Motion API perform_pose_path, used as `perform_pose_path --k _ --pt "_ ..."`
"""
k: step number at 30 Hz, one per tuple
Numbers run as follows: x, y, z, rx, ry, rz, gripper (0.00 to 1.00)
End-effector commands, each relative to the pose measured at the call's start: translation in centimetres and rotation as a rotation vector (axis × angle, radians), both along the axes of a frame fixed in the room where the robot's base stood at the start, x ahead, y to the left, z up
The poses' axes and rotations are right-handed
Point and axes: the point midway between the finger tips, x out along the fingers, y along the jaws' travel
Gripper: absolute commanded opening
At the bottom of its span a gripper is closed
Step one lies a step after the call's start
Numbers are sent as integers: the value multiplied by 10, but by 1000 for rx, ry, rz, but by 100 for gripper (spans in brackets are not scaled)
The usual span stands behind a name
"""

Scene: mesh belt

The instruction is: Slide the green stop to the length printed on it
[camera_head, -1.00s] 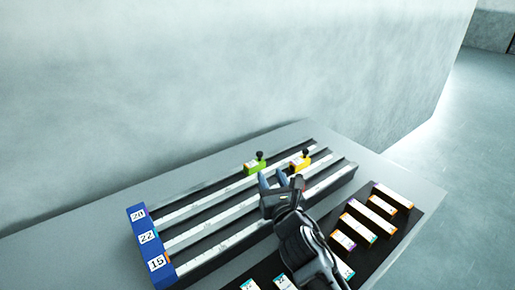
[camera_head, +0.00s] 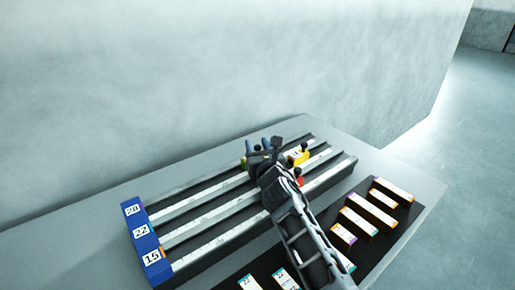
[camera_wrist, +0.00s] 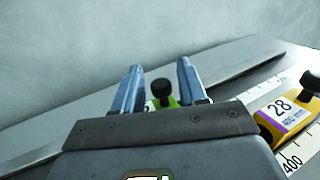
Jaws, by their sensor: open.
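The green stop (camera_wrist: 173,102) shows in the wrist view with its black knob (camera_wrist: 162,88) between my two blue fingers. The gap on both sides of the knob is clear. My gripper (camera_wrist: 160,70) is open, and its palm hides most of the stop's label. In the head view my gripper (camera_head: 263,146) is over the far rail and covers most of the green stop (camera_head: 244,161). The stop sits on the far rail (camera_head: 190,202) of a three-rail fixture.
A yellow stop (camera_wrist: 286,112) marked 28 stands on the middle rail, close to the right of my gripper. A red stop (camera_head: 299,176) is on the near rail beside my arm. A black tray (camera_head: 325,243) with several labelled blocks lies in front. The far rail's left stretch is clear.

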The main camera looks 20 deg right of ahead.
Motion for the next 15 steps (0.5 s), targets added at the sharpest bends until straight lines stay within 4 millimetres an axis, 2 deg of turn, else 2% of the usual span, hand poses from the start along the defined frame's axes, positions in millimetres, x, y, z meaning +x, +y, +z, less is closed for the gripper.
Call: perform_pose_path --k 8,15 --pt "1 0 0 0 0 0 41" --pt "0 0 0 0 0 0 18"
